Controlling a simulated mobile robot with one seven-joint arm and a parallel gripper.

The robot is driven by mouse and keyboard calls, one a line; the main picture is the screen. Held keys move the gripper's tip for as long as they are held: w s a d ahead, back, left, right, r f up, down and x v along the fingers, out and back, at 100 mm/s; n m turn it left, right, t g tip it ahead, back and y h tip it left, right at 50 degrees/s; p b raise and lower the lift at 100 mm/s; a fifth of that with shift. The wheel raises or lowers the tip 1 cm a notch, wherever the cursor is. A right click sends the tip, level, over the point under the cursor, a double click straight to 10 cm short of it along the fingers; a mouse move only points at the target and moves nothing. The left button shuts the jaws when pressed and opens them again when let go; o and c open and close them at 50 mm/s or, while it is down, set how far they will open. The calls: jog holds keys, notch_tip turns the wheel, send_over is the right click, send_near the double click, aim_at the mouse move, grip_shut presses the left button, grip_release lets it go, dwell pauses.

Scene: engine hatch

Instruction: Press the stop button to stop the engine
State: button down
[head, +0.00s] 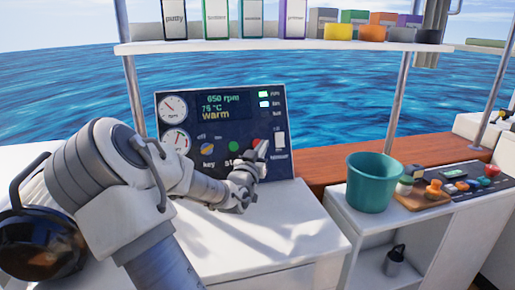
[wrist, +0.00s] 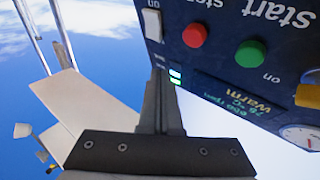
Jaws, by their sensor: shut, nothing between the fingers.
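The control panel (head: 225,105) stands upright on the white console, its screen reading 650 rpm, about 76 °C and "warm". The red stop button (wrist: 195,35) shows in the wrist view, which is upside down, beside the green start button (wrist: 250,53). In the head view the green button (head: 233,146) is clear, while the red one (head: 256,142) is partly hidden by my gripper (head: 262,151). My gripper (wrist: 159,74) is shut and empty in front of the panel's lower right. In the wrist view its tips lie to one side of the red button; I cannot tell any contact.
A white rocker switch (head: 280,141) sits right of the red button, near my fingertips. A teal bucket (head: 369,183) and a tray of small parts (head: 424,199) stand at the right. A shelf (head: 285,45) with boxes runs above the panel.

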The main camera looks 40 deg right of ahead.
jog(key=shift+w+d+f+b, duration=0.3)
jog(key=shift+w+d+f, duration=0.1)
jog(key=shift+w, duration=0.25)
jog(key=shift+w+d+f+b, duration=0.3)
jog(key=shift+w+d+f, duration=0.05)
jog(key=shift+w, duration=0.35)
jog(key=shift+w+d+f+b, duration=0.3)
jog(key=shift+w+d+f, duration=0.1)
jog(key=shift+w, duration=0.25)
jog(key=shift+w, duration=0.1)
dwell(0.5)
jog(key=shift+w+d+f+b, duration=0.1)
jog(key=shift+w+d+b, duration=0.05)
jog(key=shift+w+b, duration=0.15)
jog(key=shift+w+d+f+b, duration=0.35)
jog(key=shift+w+b, duration=0.05)
jog(key=shift+w, duration=0.15)
dwell(1.1)
jog(key=shift+s+a+r, duration=0.3)
jog(key=shift+s+a, duration=0.05)
jog(key=shift+s, duration=0.2)
jog(key=shift+s+a+r, duration=0.2)
jog(key=shift+s, duration=0.2)
